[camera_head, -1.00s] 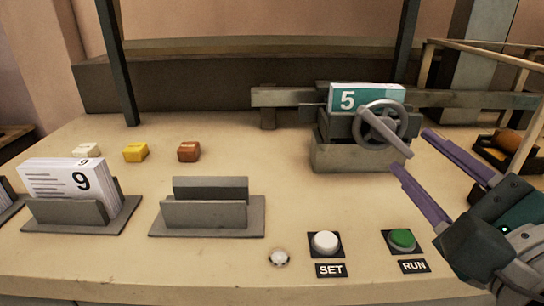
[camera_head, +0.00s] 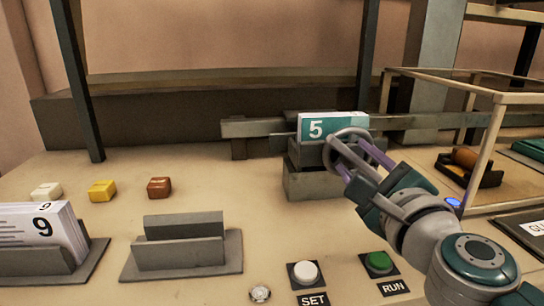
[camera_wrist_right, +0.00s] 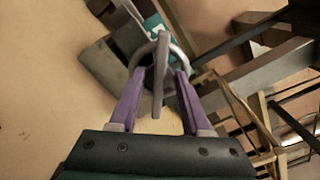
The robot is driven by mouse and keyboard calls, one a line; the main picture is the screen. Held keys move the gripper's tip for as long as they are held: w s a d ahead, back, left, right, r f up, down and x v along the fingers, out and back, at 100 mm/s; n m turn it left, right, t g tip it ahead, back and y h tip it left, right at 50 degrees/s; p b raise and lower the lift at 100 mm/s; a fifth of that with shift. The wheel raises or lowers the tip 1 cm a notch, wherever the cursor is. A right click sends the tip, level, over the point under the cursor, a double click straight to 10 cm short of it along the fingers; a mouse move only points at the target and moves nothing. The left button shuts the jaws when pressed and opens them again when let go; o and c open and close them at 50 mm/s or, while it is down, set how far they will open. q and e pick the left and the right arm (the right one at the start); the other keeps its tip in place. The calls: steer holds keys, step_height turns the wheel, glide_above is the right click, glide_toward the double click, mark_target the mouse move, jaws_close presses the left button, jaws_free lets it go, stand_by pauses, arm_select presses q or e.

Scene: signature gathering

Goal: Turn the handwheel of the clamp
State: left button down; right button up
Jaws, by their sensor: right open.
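The clamp (camera_head: 309,184) is a grey block on the table, holding a teal and white block of sheets marked 5 (camera_head: 333,126). Its grey round handwheel (camera_head: 334,138) faces my right arm. My right gripper (camera_head: 355,157) has its purple fingers at the handwheel. In the right wrist view the open fingers (camera_wrist_right: 158,86) stand on either side of the handwheel (camera_wrist_right: 159,108), with its rim and handle between them. I cannot tell whether they touch it. My left gripper is not in view.
An empty grey holder (camera_head: 180,252) and a holder with sheets marked 9 (camera_head: 42,228) stand at the left. White SET (camera_head: 306,272) and green RUN (camera_head: 379,262) buttons are in front. A framed glass case (camera_head: 490,150) stands at the right.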

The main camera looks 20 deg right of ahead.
jaws_close()
stand_by(0.3)
stand_by(0.3)
